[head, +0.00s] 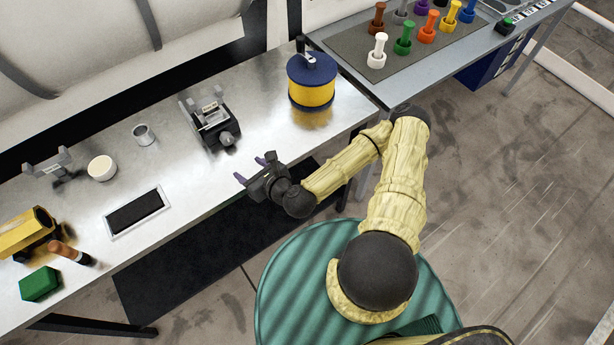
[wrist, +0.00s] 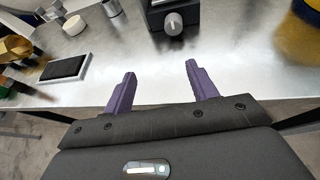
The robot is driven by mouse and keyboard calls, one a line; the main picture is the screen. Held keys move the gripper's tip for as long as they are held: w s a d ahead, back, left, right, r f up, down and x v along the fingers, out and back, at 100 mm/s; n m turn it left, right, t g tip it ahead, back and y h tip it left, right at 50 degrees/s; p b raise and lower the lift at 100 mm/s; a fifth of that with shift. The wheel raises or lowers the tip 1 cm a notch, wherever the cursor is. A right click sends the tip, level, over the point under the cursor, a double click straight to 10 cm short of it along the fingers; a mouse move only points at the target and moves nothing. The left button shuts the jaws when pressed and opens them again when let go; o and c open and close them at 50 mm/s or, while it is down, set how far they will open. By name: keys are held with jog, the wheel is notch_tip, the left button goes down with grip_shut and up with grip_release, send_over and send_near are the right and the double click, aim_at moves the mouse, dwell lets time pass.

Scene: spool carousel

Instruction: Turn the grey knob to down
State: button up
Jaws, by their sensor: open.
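The grey knob (head: 226,139) sits on the front face of a small black device (head: 211,122) on the metal bench. In the wrist view the knob (wrist: 173,23) faces me at the top centre, with a light mark on it; the direction it points is too small to tell for sure. My gripper (head: 254,168) is at the bench's front edge, short of the knob and apart from it. Its two purple fingers (wrist: 158,88) are spread open with nothing between them.
On the metal bench (head: 262,112), a blue and yellow canister (head: 311,80) stands to the right of the device. A black pad in a pale frame (head: 137,211), a white round piece (head: 102,167) and a small metal cup (head: 143,134) lie to the left. The bench before the knob is clear.

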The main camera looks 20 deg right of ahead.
jog(key=s+f+n+g+b, duration=0.1)
jog(key=f+n, duration=0.1)
jog(key=n, duration=0.1)
jog(key=s+f+n+g+y+b, duration=0.1)
jog(key=n+g, duration=0.1)
jog(key=n, duration=0.2)
jog(key=s+f+n+g+b, duration=0.1)
jog(key=f+n, duration=0.1)
jog(key=n, duration=0.2)
jog(key=shift+s+a+f+y, duration=0.25)
jog(key=shift+a+f+y, duration=0.05)
jog(key=shift+a, duration=0.05)
jog(key=s+d+f+n+g+h+b, duration=0.15)
jog(key=d+n+g+h+b, duration=0.35)
jog(key=d+n, duration=0.5)
jog(key=s+d+r+n+h+b, duration=0.1)
jog(key=s+d+r+n+b, duration=0.1)
jog(key=r+n+b, duration=0.1)
jog(key=s+d+r+n+h+b, duration=0.1)
jog(key=r+n+b, duration=0.2)
jog(key=r+n, duration=0.3)
jog(key=shift+s+d+r, duration=0.25)
jog(key=shift+s+d, duration=0.1)
jog(key=shift+d, duration=0.05)
